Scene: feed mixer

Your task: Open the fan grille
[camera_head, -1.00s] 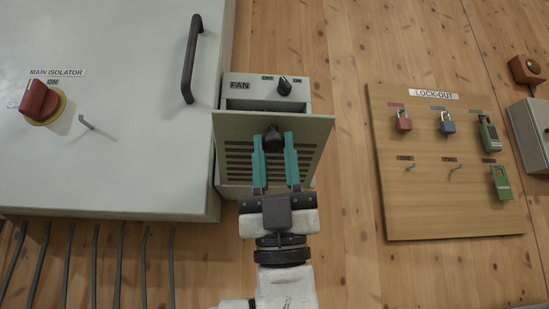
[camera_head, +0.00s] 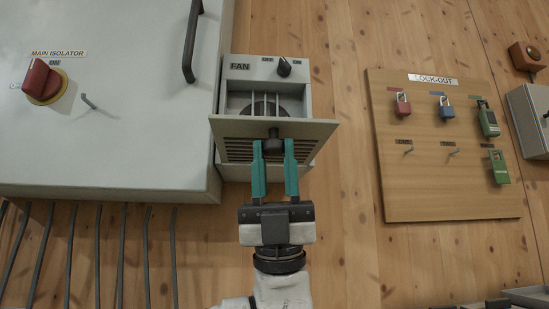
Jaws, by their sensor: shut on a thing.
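The fan box (camera_head: 238,95) is a grey housing labelled FAN on the wooden wall, with a small black knob (camera_head: 284,67) at its top right. Its slatted grille (camera_head: 232,134) is tilted out at the top, and the fan opening (camera_head: 265,107) with upright bars shows above it. The lower part of the grille is partly hidden behind my fingers.
A large grey cabinet (camera_head: 130,120) with a red isolator switch (camera_head: 44,80) and black handle (camera_head: 192,42) stands to the left. A lock-out board (camera_head: 430,190) with padlocks hangs to the right. Bare wooden wall (camera_head: 345,110) lies between fan box and board. Several cables hang below the cabinet.

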